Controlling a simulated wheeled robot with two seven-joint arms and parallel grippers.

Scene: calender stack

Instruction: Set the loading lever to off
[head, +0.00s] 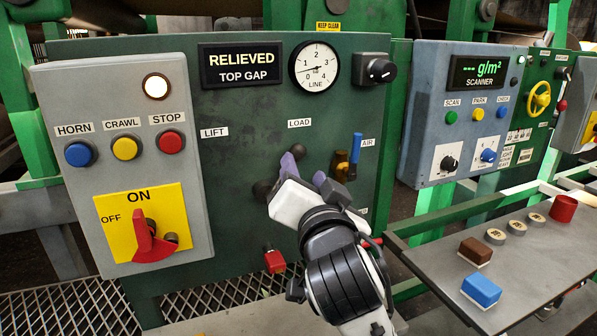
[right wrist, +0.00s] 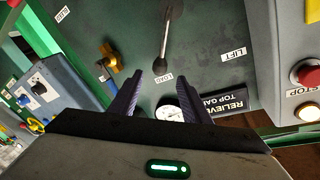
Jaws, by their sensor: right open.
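The loading lever has a black ball knob (head: 298,151) just below the LOAD label on the dark green panel. In the right wrist view its thin metal shaft (right wrist: 166,30) and its knob show, with the knob end close to the LOAD label. In the head view, my gripper hides most of the shaft. My right gripper (head: 304,168) is open in front of the panel, its purple fingers near the lever. In the right wrist view the open fingers (right wrist: 158,80) point at the panel, and nothing is between them in a grip. My left gripper is not in view.
A red knob (head: 275,261) sticks out below. A grey box (head: 72,190) with buttons and a red rotary switch (head: 148,240) is at left. A shelf (head: 520,250) with blocks is at right.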

